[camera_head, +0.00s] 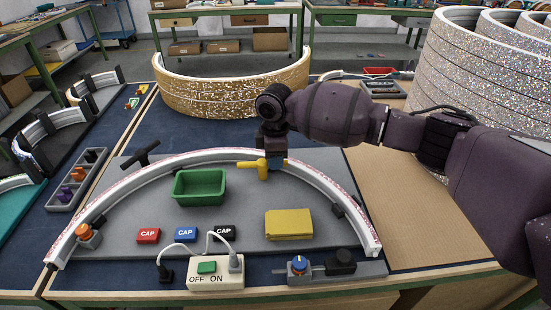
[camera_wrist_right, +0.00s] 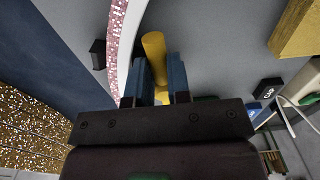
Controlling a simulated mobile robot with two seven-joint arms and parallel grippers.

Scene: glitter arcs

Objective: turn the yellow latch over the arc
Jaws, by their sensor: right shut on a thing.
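The yellow latch (camera_head: 262,169) sits at the inner edge of the white glittery arc (camera_head: 158,160), near the arc's top right of centre. My right gripper (camera_head: 272,160) comes down over it from the right. In the right wrist view, the blue fingers of my right gripper (camera_wrist_right: 160,82) are on either side of the yellow latch's bar (camera_wrist_right: 155,50) and shut on it. The arc's pink glitter face (camera_wrist_right: 116,45) runs just left of the fingers there. Part of the latch is hidden behind the fingers. My left gripper is not in view.
A green bin (camera_head: 200,186), a yellow block (camera_head: 289,224) and several caps lie inside the arc. A switch box (camera_head: 215,273) with cables is in front. A gold glitter ring (camera_head: 230,92) stands behind.

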